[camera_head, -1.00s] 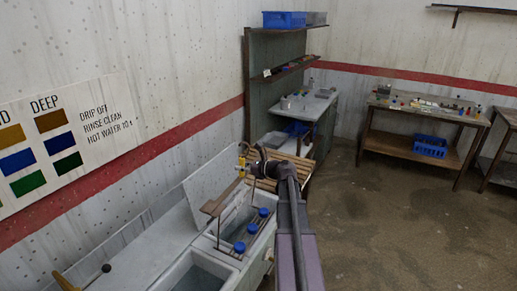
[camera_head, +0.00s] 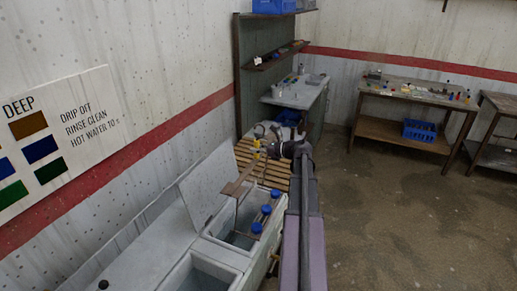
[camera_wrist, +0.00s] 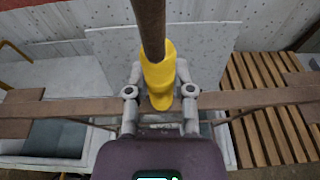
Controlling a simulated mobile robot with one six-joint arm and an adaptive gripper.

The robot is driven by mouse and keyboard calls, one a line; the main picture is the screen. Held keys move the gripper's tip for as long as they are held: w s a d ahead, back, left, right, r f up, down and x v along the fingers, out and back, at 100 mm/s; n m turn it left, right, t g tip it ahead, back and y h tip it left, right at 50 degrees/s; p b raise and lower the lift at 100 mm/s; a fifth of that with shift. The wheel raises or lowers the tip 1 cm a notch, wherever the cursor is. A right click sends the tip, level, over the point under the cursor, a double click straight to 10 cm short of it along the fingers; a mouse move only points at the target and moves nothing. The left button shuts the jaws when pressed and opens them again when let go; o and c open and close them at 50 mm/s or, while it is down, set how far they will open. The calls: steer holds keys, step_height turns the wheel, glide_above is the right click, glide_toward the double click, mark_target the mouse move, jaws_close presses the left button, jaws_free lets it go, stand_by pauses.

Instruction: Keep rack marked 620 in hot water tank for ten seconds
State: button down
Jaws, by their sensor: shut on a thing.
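My gripper (camera_head: 258,152) is shut on the yellow sleeve (camera_wrist: 160,75) of a brown rod, with one finger on either side in the wrist view (camera_wrist: 160,94). A brown crossbar (camera_wrist: 75,107) runs behind the fingers. In the head view, a rack (camera_head: 238,186) with three blue round pieces (camera_head: 266,209) hangs under the gripper, over the open hot water tank (camera_head: 228,252). The pieces show near the tank's right rim. I cannot tell how deep the rack sits, and no number is readable.
The tank's raised lid (camera_head: 207,183) stands at its left. A second basin (camera_head: 200,275) lies nearer me. A slatted wooden board (camera_head: 277,171) is just beyond the tank. A side table (camera_head: 415,95) with a blue crate (camera_head: 419,130) stands at the back right. Floor at right is clear.

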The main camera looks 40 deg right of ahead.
steer(key=shift+s+d, duration=0.2)
steer(key=shift+d, duration=0.05)
steer(key=shift+w, duration=0.15)
steer(key=b+x, duration=0.2)
steer(key=x, duration=0.7)
steer(key=shift+f+b, duration=0.25)
steer(key=shift+b, duration=0.05)
steer(key=c, duration=1.1)
jaws_free()
jaws_close()
steer(key=shift+r, duration=0.1)
steer(key=shift+s+d, duration=0.1)
steer(key=shift+s, duration=0.15)
